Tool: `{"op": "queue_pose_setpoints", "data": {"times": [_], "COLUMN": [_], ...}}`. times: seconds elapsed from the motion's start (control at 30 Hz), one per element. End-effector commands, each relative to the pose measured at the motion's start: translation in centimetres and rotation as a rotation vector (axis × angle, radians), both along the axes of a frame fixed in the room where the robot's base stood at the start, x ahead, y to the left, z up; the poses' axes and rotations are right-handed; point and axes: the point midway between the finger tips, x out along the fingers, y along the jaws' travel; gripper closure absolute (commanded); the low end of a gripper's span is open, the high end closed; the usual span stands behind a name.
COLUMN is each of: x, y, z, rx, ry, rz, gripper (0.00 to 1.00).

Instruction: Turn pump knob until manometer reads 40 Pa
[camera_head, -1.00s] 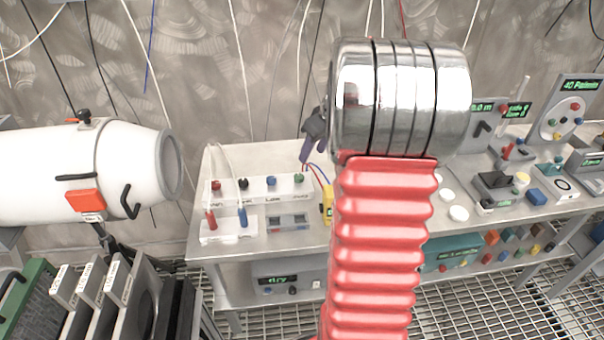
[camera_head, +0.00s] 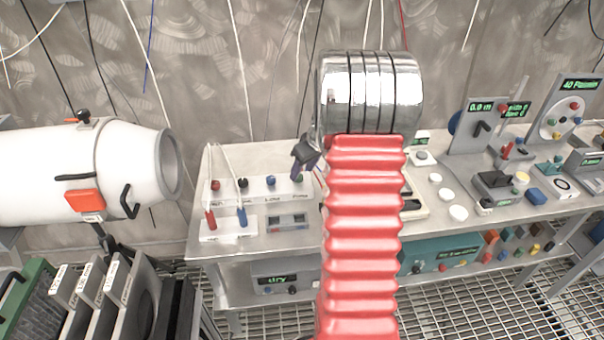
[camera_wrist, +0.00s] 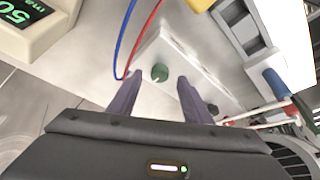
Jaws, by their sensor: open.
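A long white box (camera_head: 258,190) on the bench carries red, black, blue and green knobs in a row. My gripper (camera_head: 299,170) is above its right end, fingers pointing down. In the wrist view, the green knob (camera_wrist: 160,73) lies between the tips of my open purple fingers (camera_wrist: 157,80), with gaps at both sides; I cannot tell the height between them. The box's small labels are too blurred to read surely. A panel at far right has a green display (camera_head: 579,84) that seems to read 40 with a blurred word. I cannot tell which device is the manometer.
Red and blue wires (camera_wrist: 133,40) run close beside my left finger in the wrist view. A cream device (camera_wrist: 40,22) displays 50. Red and blue plugs (camera_head: 241,217) stand in front of the knob box. A white cylinder (camera_head: 90,170) is at left.

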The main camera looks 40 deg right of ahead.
Motion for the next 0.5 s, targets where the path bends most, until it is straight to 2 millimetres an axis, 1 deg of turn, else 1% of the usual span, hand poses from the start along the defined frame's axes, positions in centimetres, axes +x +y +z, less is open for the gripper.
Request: {"op": "queue_pose_setpoints", "data": {"times": [0.03,0.2,0.3,0.5], "x": [0.3,0.9,1.1,1.1], "y": [0.0,0.0,0.0,-0.1], "z": [-0.8,-2.3,-2.7,-2.8], "rx": [0.002,0.002,0.000,-0.001], "ry": [0.002,0.001,0.000,-0.001], "rz": [0.000,-0.001,-0.001,-0.001], "gripper": [0.55,0.55,0.55,0.55]}}
